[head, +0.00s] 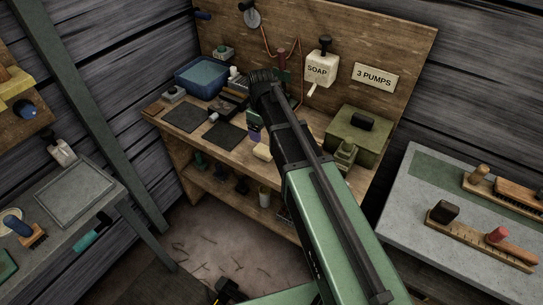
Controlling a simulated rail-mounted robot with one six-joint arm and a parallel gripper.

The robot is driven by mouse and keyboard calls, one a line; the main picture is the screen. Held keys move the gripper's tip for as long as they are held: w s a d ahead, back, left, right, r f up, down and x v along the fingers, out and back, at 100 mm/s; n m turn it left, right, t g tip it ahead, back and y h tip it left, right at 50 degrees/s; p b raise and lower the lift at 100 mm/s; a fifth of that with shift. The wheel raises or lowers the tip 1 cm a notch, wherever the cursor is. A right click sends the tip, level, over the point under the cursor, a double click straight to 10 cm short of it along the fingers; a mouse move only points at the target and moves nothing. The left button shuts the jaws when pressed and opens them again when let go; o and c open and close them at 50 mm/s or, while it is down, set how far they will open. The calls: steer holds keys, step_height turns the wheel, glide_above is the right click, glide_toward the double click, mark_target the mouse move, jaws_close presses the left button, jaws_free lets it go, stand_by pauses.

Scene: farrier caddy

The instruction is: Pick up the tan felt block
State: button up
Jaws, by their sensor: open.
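A small pale tan block (263,152) lies at the front edge of the wooden bench, just left of my arm. It looks like the felt block, but it is too small to make out its texture. My gripper (229,108) is over the bench, above and to the left of that block and apart from it. It is open, with nothing visible in it; its fingers are dark and small against the bench items.
A soap dispenser (321,68) hangs on the backboard. Grey tables stand left and right (405,195).

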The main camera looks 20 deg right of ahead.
mark_target(264, 150)
step_height(264, 150, down, 11)
steer(key=b, duration=1.1)
steer(key=shift+d, duration=0.15)
steer(key=shift+r, duration=0.2)
steer(key=c, duration=1.2)
steer(key=shift+p, duration=0.3)
step_height(264, 150, up, 20)
steer(key=p, duration=2)
